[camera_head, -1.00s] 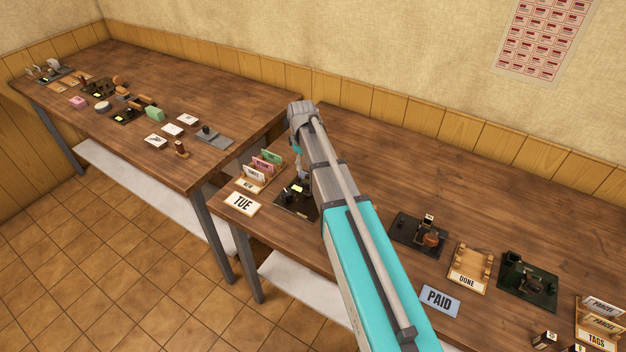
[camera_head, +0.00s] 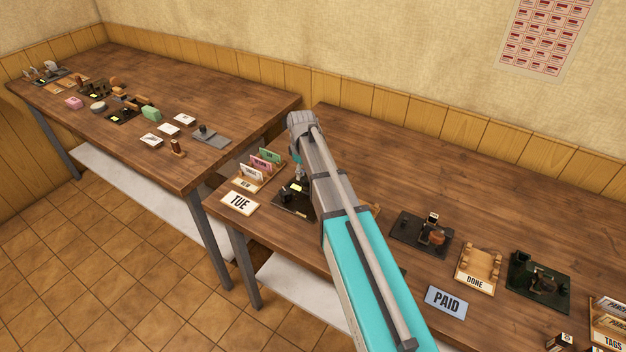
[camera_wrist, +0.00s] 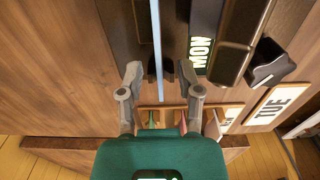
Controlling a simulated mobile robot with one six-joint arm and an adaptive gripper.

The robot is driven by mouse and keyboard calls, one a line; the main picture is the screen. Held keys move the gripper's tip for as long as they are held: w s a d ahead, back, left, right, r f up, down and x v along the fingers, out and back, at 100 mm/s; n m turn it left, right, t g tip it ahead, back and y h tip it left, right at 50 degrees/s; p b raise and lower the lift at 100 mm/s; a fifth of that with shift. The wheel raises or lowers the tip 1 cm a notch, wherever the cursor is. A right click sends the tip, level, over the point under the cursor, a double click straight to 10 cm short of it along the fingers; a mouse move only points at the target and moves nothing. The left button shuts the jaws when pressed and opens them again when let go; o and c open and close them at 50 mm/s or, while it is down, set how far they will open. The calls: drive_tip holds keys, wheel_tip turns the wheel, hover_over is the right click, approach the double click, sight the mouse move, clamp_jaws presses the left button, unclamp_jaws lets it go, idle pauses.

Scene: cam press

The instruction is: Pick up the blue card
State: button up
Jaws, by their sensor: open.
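A thin light-blue strip, which looks like the blue card (camera_wrist: 157,48) seen edge-on, stands between the fingers of my gripper (camera_wrist: 160,74) in the wrist view. My gripper is open, with one finger on each side of the strip and a gap visible on both sides. In the head view my arm hides this card and most of the gripper. A dark press (camera_head: 289,199) with a small lit display stands below the gripper; in the wrist view its display reads MON (camera_wrist: 201,52).
A rack (camera_head: 249,183) with white, pink and green cards stands close to the gripper, beside a TUE sign (camera_head: 240,203). A PAID plate (camera_head: 446,301), a DONE tray (camera_head: 463,281) and another dark press (camera_head: 541,283) stand to the right. The rear of the right table is clear.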

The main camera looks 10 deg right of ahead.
idle(0.4)
clamp_jaws()
drive_tip(key=shift+r, duration=0.15)
wheel_tip(320, 180, up, 10)
drive_tip(key=p, duration=1)
idle(1.0)
